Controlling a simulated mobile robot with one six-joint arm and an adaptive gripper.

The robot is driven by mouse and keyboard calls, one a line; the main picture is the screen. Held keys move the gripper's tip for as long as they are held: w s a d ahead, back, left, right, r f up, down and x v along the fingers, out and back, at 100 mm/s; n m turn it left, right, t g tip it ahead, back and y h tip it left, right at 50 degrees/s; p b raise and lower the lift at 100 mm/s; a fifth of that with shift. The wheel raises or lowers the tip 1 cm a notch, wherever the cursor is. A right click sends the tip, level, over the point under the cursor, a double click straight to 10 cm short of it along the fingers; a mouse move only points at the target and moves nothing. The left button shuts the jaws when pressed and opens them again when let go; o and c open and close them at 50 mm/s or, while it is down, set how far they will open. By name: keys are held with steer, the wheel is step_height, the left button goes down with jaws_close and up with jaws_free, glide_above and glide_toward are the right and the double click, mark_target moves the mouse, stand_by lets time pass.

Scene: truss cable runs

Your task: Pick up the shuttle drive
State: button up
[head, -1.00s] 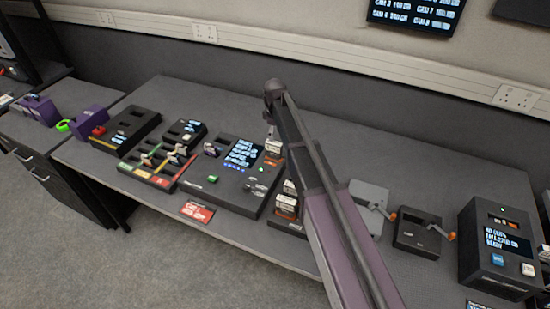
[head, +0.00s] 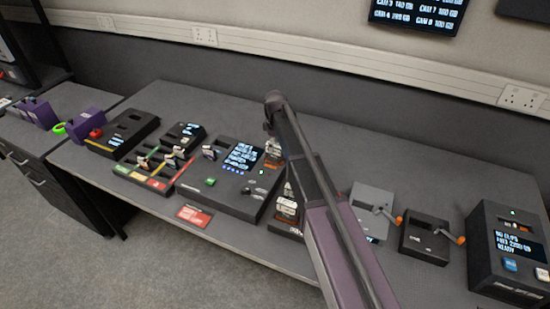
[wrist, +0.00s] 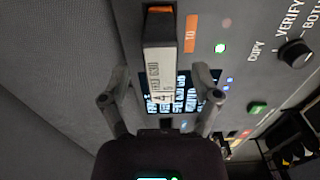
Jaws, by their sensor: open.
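In the head view the drive (head: 273,150) shows partly at the station's back right corner, beside my arm. My gripper (wrist: 155,86) is open in the wrist view, one finger on each side of the drive's near end in the picture. I cannot tell whether either finger touches it. In the head view my gripper is mostly hidden by my arm.
The copy station (head: 228,194) has a lit screen, a green button and a knob. A rack with coloured strips (head: 140,180) and a red card (head: 195,215) lie left. More labelled drives (head: 287,208) stand right, near my arm. Crank boxes (head: 424,238) and a display unit (head: 508,255) are farther right.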

mark_target(274, 155)
steer(key=shift+f, duration=0.1)
steer(key=shift+a+f+b, duration=0.15)
steer(key=shift+f+b, duration=2.4)
steer(key=shift+b, duration=0.05)
jaws_close()
